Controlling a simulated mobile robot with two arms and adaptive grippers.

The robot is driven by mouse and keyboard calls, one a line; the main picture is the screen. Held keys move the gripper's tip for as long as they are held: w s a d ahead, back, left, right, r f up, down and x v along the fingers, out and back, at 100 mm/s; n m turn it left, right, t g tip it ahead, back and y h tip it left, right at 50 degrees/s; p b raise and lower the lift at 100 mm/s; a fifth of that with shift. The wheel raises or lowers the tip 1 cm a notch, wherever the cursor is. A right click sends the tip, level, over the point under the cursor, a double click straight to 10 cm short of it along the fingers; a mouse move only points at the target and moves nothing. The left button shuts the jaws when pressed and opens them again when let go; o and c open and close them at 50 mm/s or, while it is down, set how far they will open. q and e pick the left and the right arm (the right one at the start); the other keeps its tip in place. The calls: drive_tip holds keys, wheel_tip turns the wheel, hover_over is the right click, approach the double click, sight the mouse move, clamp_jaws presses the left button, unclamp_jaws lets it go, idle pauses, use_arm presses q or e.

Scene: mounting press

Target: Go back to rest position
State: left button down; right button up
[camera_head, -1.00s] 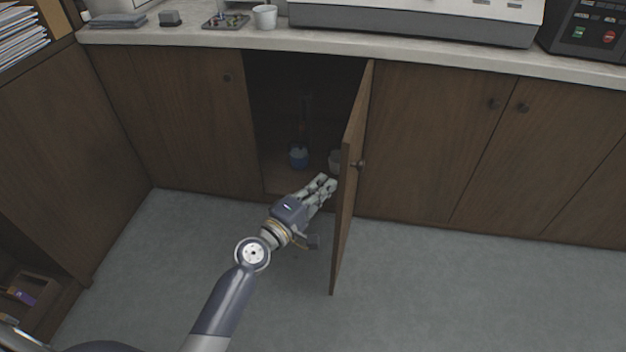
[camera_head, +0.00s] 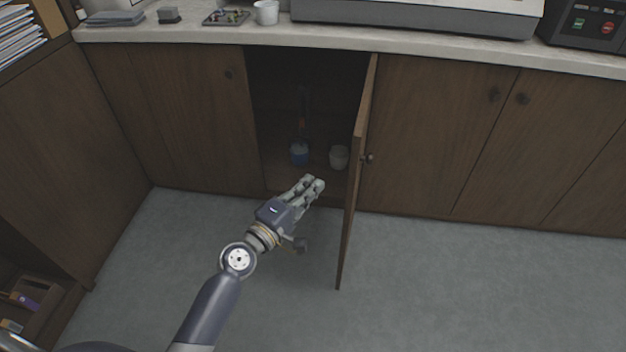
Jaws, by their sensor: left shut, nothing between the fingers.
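My left gripper (camera_head: 314,184) is shut and empty, in front of the open cupboard's lower edge. It is apart from the cupboard door (camera_head: 357,175), which stands swung open just to its right. My left arm comes in from the bottom left. My right gripper does not show.
The counter (camera_head: 180,36) above carries a white mug (camera_head: 266,12), a small tray of parts (camera_head: 226,18) and machines. The grey floor (camera_head: 440,290) is clear right of the door.

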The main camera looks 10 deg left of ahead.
use_arm(q)
drive_tip(key=v, duration=0.6)
drive_tip(key=shift+s+d+b, duration=0.2)
drive_tip(key=shift+s+b, duration=0.15)
drive_tip(key=shift+s, duration=0.15)
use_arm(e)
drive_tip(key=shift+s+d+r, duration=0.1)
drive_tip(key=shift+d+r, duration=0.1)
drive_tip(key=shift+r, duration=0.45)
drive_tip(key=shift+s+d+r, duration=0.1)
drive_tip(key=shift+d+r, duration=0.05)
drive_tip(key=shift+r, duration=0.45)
